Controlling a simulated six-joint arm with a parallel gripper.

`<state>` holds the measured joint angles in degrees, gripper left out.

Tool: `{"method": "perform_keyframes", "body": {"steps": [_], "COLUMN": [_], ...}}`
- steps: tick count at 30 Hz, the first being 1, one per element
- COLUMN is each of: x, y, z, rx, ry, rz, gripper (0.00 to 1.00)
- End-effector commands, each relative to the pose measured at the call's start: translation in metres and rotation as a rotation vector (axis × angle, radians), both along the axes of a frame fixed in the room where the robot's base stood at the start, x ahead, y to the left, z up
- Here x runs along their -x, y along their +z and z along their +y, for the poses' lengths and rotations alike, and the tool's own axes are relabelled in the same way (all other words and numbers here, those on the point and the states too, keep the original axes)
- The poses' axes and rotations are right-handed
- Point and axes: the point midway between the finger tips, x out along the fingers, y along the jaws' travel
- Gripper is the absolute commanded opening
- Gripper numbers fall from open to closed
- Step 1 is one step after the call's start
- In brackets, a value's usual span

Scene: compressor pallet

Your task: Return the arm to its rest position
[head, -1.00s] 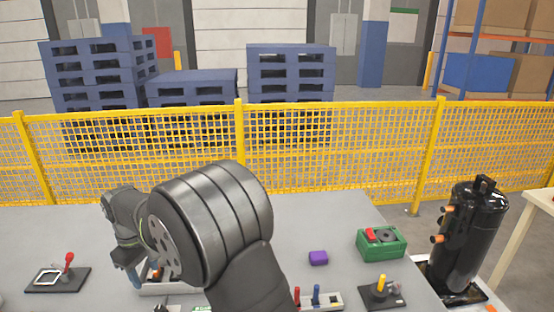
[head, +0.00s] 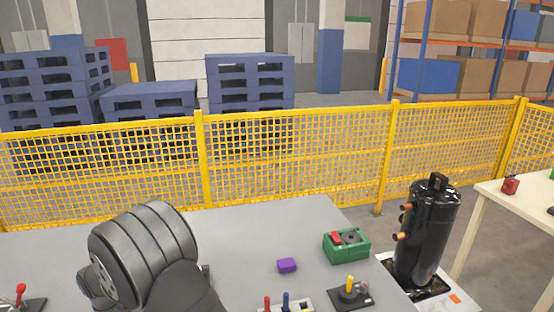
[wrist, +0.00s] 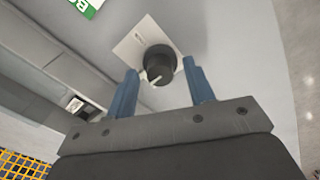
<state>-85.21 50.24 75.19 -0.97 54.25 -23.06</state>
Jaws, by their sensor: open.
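My gripper (wrist: 160,88) shows in the wrist view with its two blue fingers apart. In that view a black round knob (wrist: 159,62) on a white plate (wrist: 130,45) appears between and beyond the fingertips. I cannot tell the distance, but nothing is visibly held. In the head view my arm's large dark grey joint fills the lower left, and the gripper is hidden behind it or out of frame.
A black compressor (head: 427,235) stands to the right. A yellow mesh fence (head: 290,150) runs behind.

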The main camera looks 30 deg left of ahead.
Motion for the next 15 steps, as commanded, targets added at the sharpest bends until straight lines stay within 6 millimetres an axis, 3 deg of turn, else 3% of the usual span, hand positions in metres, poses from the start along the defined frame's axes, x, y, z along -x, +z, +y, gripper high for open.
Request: {"method": "perform_keyframes", "body": {"steps": [10,15], "x": [0.0,0.0], "y": [0.004,0.022], "z": [0.0,0.001], "rx": [-0.001,-0.003], "ry": [-0.001,0.0], "rz": [0.0,0.0], "gripper": [0.48,0.48]}}
